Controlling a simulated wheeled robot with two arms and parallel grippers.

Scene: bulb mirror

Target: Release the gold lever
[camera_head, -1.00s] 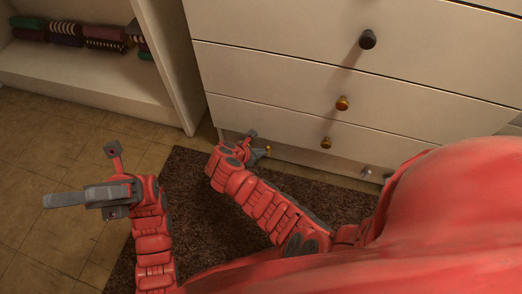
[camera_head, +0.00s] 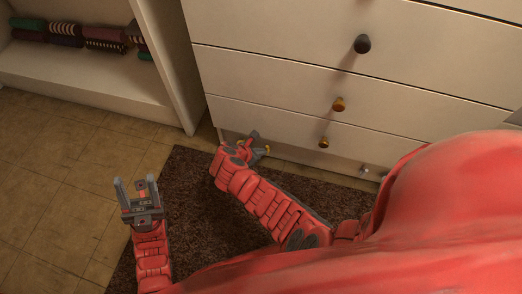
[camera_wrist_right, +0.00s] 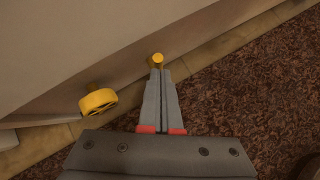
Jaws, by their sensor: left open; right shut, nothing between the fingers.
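A small gold piece, apparently the gold lever (camera_wrist_right: 158,59), shows its round end just beyond my right fingertips in the right wrist view. Whether the tips touch it is unclear. In the head view a small gold spot (camera_head: 267,149) shows beside that gripper, low by the bottom of the drawer unit. My right gripper (camera_wrist_right: 159,72) is shut with its fingers together and nothing between them; in the head view it (camera_head: 259,149) is down by the unit's lower edge. My left gripper (camera_head: 135,184) is open and empty, raised over the floor at the left.
A round yellow knob (camera_wrist_right: 98,101) sits left of my right fingers. The white drawer unit (camera_head: 270,70) carries a dark knob (camera_head: 362,44) and brass knobs (camera_head: 338,104). A shelf (camera_head: 80,75) with folded cloths stands left. A brown rug (camera_head: 195,200) covers the floor.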

